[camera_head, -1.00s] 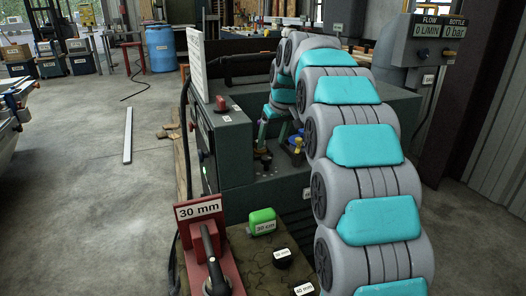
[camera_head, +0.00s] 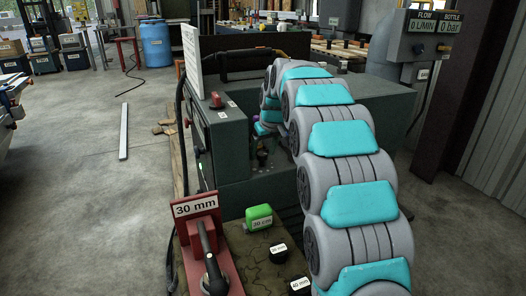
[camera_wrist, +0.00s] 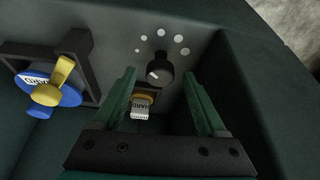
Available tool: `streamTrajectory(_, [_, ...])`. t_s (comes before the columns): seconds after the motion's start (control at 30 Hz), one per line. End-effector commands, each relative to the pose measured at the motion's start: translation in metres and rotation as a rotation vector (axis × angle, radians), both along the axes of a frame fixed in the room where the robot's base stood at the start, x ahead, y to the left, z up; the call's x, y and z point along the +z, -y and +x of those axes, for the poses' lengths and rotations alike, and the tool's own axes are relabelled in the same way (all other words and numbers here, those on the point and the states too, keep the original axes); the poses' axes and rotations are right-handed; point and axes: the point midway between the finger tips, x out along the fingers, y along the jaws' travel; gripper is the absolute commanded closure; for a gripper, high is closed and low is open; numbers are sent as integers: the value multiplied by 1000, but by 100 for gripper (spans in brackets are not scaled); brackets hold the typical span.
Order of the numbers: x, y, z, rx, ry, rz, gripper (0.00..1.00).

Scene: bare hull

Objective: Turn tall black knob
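A black knob (camera_wrist: 159,69) stands out from the dark green panel in the wrist view, with an arc of pale dots of growing size around it. My gripper (camera_wrist: 159,73) is open, with one green finger on each side of the knob. Both fingers appear apart from it, though depth is hard to judge. A tag reading "HARD" (camera_wrist: 140,107) sits just below the knob, between the fingers. In the head view my arm reaches into the recess of the dark green machine (camera_head: 235,170) and largely hides my gripper.
A blue disc (camera_wrist: 38,88) with a yellow lever (camera_wrist: 55,80) in a black frame is left of my gripper. A recess wall (camera_wrist: 245,95) rises close on the right. Nearer are a red 30 mm lever stand (camera_head: 228,270) and a green block (camera_head: 259,217).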

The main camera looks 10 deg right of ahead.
Motion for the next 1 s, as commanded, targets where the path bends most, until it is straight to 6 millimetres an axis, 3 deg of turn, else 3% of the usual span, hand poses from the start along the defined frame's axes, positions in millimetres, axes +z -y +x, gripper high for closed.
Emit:
streamTrajectory(0.07, [0, 0, 0, 0, 0, 0, 35])
streamTrajectory(0.63, [0, 0, 0, 0, -1, 0, 99])
streamTrajectory(1.0, [1, -1, 0, -89, -2, -1, 100])
